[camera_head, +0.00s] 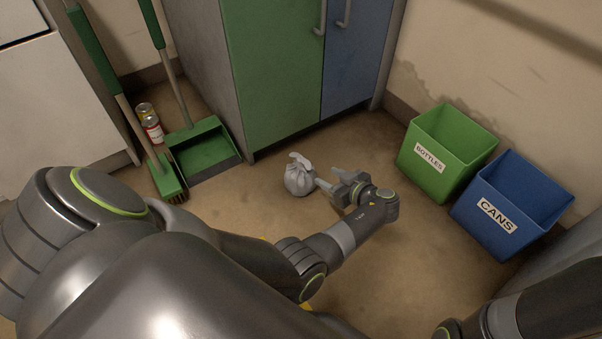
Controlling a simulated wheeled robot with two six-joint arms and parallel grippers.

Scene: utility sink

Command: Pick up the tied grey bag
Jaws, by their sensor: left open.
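The tied grey bag (298,179) sits upright on the brown floor in front of the cabinet, its knotted top pointing up. My left gripper (324,184) is just to the right of the bag, low over the floor, with its fingers pointing left at it. The gripper is open, and one fingertip is at or very near the bag's right side; I cannot tell whether they touch. My right arm shows at the bottom right, but its gripper is out of the picture.
A green bin labelled BOTTLES (446,152) and a blue bin labelled CANS (511,205) stand to the right by the wall. A green dustpan (205,150), a broom (167,175) and two cans (152,128) are at the left. A green and blue cabinet (275,75) stands behind the bag.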

